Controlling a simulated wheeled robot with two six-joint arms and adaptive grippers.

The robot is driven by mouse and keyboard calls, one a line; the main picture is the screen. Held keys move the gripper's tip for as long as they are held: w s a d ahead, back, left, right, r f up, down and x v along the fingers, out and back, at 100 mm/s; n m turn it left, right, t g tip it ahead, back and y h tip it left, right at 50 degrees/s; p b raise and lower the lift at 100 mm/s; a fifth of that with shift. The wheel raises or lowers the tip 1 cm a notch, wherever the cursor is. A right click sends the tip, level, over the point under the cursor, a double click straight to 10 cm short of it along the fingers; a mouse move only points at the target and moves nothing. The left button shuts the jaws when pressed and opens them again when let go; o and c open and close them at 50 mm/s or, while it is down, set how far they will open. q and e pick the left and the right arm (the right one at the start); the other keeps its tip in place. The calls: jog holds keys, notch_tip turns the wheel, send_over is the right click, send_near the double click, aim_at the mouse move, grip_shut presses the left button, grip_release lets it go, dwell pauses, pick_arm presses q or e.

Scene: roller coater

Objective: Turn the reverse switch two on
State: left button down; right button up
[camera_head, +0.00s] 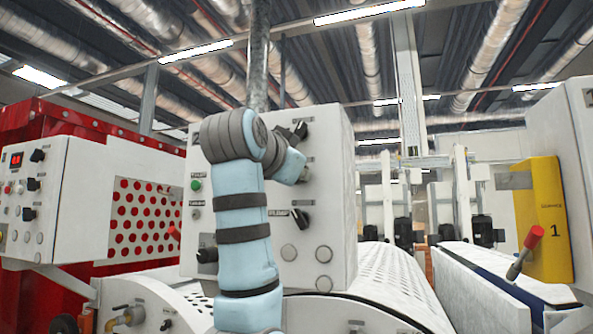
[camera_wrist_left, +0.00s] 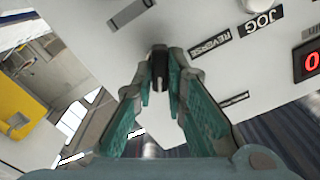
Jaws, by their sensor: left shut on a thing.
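In the left wrist view, my left gripper (camera_wrist_left: 160,82) has its green-padded fingers closed around a small dark switch knob (camera_wrist_left: 158,60) on a white panel (camera_wrist_left: 185,20). A label reading REVERSE (camera_wrist_left: 210,48) is beside the knob, with a JOG label (camera_wrist_left: 262,22) farther along. Most of the knob is between the fingertips, so its turn angle is hard to tell. My right gripper is not in view.
A second panel (camera_head: 75,190) stands at left by red machinery. A yellow plate (camera_head: 550,200) and red-tipped lever (camera_head: 533,237) are at right.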

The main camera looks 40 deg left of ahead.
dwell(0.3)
pick_arm(q)
jog(key=c, duration=1.7)
grip_release()
jog(key=shift+w+f, duration=0.1)
jog(key=shift+o, duration=0.5)
jog(key=shift+w+a, duration=0.15)
jog(key=shift+w, duration=0.1)
jog(key=shift+s, duration=0.1)
jog(key=v, duration=0.7)
jog(key=shift+s, duration=0.2)
jog(key=shift+w+f, duration=0.1)
